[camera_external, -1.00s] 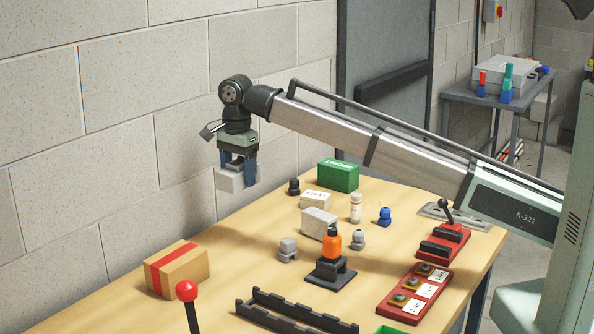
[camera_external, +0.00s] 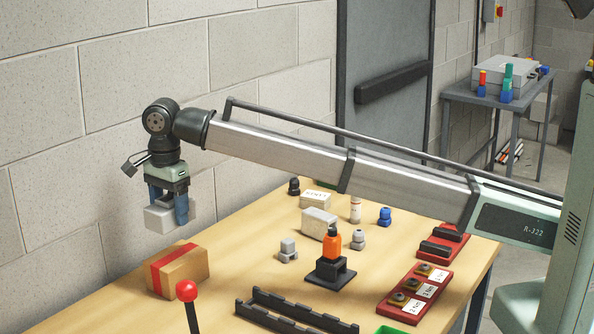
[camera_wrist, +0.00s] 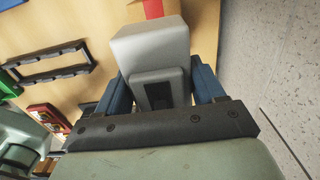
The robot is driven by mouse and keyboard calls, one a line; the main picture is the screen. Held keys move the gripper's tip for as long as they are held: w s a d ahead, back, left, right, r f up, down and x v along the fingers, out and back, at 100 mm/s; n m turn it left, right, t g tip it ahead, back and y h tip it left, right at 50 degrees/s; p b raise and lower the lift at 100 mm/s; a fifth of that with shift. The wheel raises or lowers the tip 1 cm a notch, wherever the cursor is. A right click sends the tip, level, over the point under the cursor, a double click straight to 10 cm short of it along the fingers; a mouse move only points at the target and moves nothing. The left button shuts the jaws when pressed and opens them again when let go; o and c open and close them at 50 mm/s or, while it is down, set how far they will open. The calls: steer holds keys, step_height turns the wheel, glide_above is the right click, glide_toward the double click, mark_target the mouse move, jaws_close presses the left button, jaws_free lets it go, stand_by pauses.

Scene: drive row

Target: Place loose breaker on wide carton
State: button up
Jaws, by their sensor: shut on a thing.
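The loose breaker (camera_external: 160,217) is a light grey block with a dark switch part that shows in the wrist view (camera_wrist: 150,50). My gripper (camera_external: 168,207) is shut on it, with the blue fingers on its two sides, and holds it in the air. The wide carton (camera_external: 184,277) is a brown box with a red tape band, on the table's left side by the wall. The breaker is above and a little left of the carton in the external view. In the wrist view part of the carton (camera_wrist: 172,8) shows beyond the breaker; the rest is hidden.
A red-knobbed lever (camera_external: 187,292) stands in front of the carton. A black rail (camera_external: 297,308) lies to its right. An orange bottle-like piece (camera_external: 332,243) on a black stand, grey blocks and red switch panels (camera_external: 412,292) fill the middle and right.

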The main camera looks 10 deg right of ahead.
mark_target(175, 255)
steer(key=shift+f, duration=3.85)
steer(key=shift+f, duration=0.1)
steer(key=o, duration=1.3)
step_height(175, 255, up, 12)
steer(key=shift+r, duration=0.1)
